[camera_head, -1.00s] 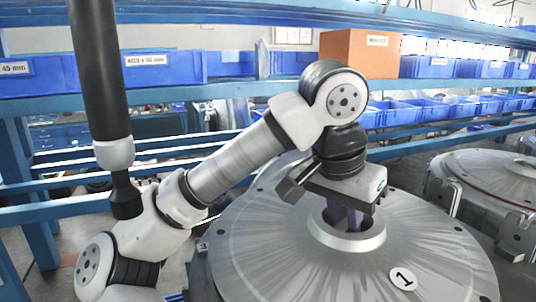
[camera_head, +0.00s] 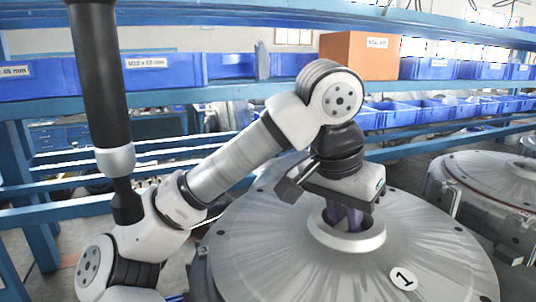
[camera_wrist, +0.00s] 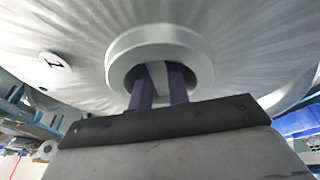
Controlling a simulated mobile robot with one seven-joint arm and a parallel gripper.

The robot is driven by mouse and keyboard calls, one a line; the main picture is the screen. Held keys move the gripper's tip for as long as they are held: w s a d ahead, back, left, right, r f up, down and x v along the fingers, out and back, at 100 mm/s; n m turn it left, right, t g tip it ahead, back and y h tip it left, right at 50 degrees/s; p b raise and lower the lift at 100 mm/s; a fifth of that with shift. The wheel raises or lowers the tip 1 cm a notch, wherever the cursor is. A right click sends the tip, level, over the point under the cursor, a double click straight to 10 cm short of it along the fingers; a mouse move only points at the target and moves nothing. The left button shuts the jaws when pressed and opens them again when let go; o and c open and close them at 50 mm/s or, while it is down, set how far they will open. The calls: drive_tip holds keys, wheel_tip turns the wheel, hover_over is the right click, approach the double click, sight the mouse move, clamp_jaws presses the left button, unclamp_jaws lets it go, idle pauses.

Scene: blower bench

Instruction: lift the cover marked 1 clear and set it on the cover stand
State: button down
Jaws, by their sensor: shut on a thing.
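The cover marked 1 (camera_head: 300,262) is a wide, round grey metal disc with a raised ring at its centre. Its round white 1 label (camera_head: 403,279) is near the front edge, and the label also shows in the wrist view (camera_wrist: 55,62). My gripper (camera_head: 345,217) points down into the central ring. In the wrist view its two purple fingers (camera_wrist: 160,86) are shut on a grey bar inside the ring (camera_wrist: 118,48). The fingertips are hidden. I cannot tell whether the cover is seated or raised. I cannot pick out the cover stand for sure.
Another round grey metal unit (camera_head: 490,185) stands at the right, close to the cover. Blue racks with blue bins (camera_head: 430,108) and an orange-brown box (camera_head: 360,55) run behind. A blue rack post (camera_head: 25,190) stands at the left.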

sight(344, 223)
drive_tip(key=shift+r+p, duration=0.5)
drive_tip(key=shift+r, duration=0.2)
idle(0.7)
drive_tip(key=shift+g, duration=0.3)
idle(0.6)
drive_tip(key=shift+r, duration=0.2)
drive_tip(key=shift+r+p, duration=1)
drive_tip(key=shift+r, duration=0.1)
drive_tip(key=shift+r, duration=0.4)
drive_tip(key=shift+w+r, duration=0.1)
drive_tip(key=shift+r, duration=0.25)
drive_tip(key=shift+r, duration=0.45)
drive_tip(key=shift+h, duration=0.3)
